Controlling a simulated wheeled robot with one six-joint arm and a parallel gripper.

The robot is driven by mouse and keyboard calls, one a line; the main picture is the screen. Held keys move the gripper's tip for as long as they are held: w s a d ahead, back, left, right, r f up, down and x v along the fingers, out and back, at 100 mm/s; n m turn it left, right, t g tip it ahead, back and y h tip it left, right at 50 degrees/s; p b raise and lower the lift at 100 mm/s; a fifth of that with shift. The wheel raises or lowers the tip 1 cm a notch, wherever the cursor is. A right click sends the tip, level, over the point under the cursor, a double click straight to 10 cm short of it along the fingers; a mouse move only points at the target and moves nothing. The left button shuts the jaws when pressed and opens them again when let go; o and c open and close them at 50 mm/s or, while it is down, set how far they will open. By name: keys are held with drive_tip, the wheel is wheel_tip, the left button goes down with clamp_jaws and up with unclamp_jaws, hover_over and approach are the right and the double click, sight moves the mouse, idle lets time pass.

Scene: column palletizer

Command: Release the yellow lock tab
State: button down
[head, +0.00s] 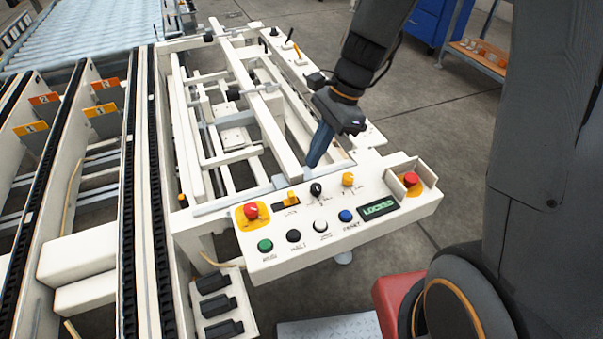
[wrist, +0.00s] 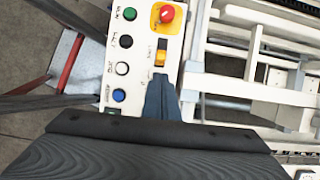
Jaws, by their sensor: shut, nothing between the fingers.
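The yellow lock tab (head: 291,199) sits in a dark slot on the top of the white control panel (head: 375,221). In the wrist view the yellow lock tab (wrist: 160,58) stands just beyond my fingertips. My gripper (head: 309,166) is shut and empty, pointing down over the panel's back edge. In the wrist view my gripper (wrist: 160,78) is in line with the slot; I cannot tell whether it touches the panel or the tab. The green display (head: 379,207) reads LOCKED.
A red emergency button (head: 251,211) on a yellow plate sits left of the tab. Beside it are a black knob (head: 316,189), a yellow knob (head: 348,179) and several push buttons. Another red button (head: 411,180) stands in a white guard at the right. White frame rails lie behind.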

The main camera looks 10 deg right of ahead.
approach(296, 199)
drive_tip(key=x, duration=0.4)
drive_tip(key=shift+f, duration=0.35)
drive_tip(key=shift+a, duration=0.1)
idle(0.4)
